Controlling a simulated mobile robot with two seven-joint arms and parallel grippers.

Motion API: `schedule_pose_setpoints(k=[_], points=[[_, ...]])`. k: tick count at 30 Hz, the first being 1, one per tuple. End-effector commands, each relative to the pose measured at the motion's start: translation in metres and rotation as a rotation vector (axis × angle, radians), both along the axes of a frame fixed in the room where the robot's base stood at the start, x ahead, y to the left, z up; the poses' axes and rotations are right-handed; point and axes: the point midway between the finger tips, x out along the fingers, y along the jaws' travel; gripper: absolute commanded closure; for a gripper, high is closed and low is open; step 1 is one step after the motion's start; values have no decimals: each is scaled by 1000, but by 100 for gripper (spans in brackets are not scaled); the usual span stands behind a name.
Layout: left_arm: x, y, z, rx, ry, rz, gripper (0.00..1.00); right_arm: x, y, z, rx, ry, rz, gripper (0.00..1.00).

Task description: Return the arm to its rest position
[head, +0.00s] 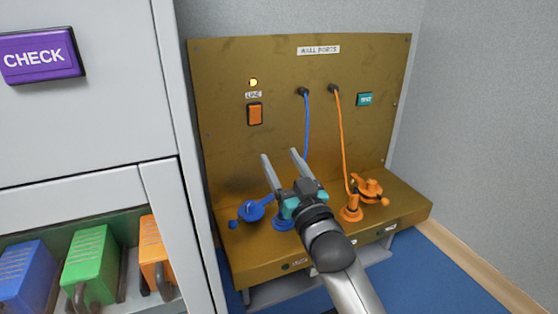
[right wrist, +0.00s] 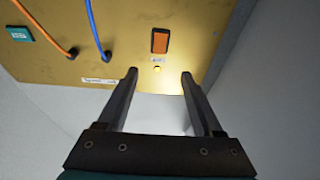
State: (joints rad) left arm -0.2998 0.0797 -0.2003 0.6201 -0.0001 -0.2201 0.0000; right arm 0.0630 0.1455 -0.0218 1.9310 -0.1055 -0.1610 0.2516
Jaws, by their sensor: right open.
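My right gripper (head: 282,159) is open and empty in the head view. It is raised in front of the brown wall-ports panel (head: 225,130), and its arm comes in from the bottom. In the right wrist view the two fingers of this gripper (right wrist: 159,75) stand apart with nothing between them. Behind them are the panel (right wrist: 205,30), an orange switch (right wrist: 160,40) and a small lit lamp (right wrist: 157,69). My left gripper is not in view.
A blue plug piece (head: 252,211) and orange plug pieces (head: 369,187) sit on the panel's ledge, close to my right arm. A blue cable (head: 307,125) and an orange cable (head: 341,135) hang from the panel. A grey cabinet (head: 100,120) stands at left.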

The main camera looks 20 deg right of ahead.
Motion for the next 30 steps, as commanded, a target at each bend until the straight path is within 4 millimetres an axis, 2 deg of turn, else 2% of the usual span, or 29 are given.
schedule_pose_setpoints(k=[5,8,11,14,18,22,25,30], points=[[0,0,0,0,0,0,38,0,0,-1,0,4,0,32],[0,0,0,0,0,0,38,-4,1,-13,-2,52,-5,32],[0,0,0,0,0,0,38,-15,3,-42,-10,170,-16,32],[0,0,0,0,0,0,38,-38,7,-85,-23,351,-28,32],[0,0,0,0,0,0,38,-85,14,-145,-53,631,-31,32],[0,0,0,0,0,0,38,-142,21,-192,-84,888,-17,32],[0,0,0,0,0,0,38,-185,26,-216,-109,1056,0,32],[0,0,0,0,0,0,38,-246,32,-239,-141,1276,33,32]])
